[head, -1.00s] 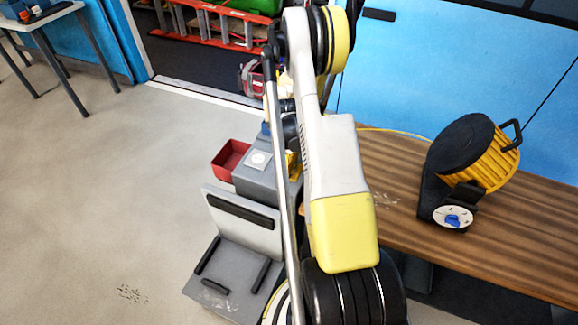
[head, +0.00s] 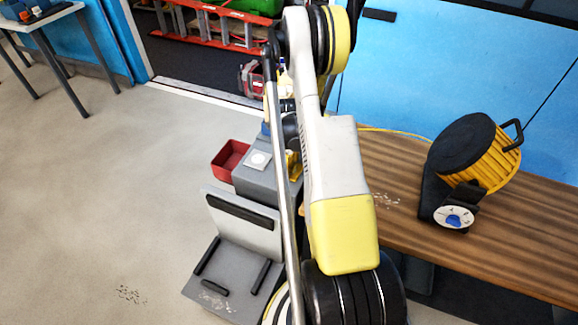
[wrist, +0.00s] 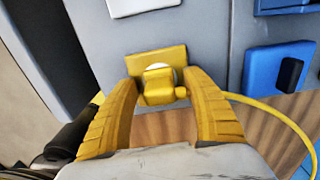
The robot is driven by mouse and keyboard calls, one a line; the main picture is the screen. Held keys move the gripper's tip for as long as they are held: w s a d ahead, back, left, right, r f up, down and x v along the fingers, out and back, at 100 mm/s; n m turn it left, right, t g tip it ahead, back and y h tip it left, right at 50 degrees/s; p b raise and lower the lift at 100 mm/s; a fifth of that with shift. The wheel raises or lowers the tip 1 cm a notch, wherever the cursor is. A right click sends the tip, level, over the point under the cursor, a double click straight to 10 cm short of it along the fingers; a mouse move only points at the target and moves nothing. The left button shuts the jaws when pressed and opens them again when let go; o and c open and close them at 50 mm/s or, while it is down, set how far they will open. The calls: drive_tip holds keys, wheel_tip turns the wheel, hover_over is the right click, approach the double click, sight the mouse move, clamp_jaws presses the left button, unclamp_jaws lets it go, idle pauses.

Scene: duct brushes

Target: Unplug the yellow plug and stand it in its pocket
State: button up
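In the wrist view the yellow plug (wrist: 158,86) sits in front of a yellow socket plate (wrist: 150,58) on a grey panel. A pale round part shows behind the plug. My gripper (wrist: 162,84) is open, with its yellow ribbed fingers on either side of the plug. A gap shows at the right fingertip; the left fingertip is close to the plug, and I cannot tell if it touches. A yellow cable (wrist: 285,118) curves away to the right. In the head view my arm hides the plug. I cannot make out its pocket.
A blue socket (wrist: 270,78) with a black part is right of the plug. A wooden bench (head: 400,225) at right holds a yellow and black cable reel (head: 478,158).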

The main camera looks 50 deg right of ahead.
clamp_jaws()
drive_tip(key=shift+r, duration=0.25)
drive_tip(key=shift+r+p, duration=1.6)
drive_tip(key=shift+r, duration=1.2)
drive_tip(key=shift+r+p, duration=0.6)
drive_tip(key=shift+r, duration=0.9)
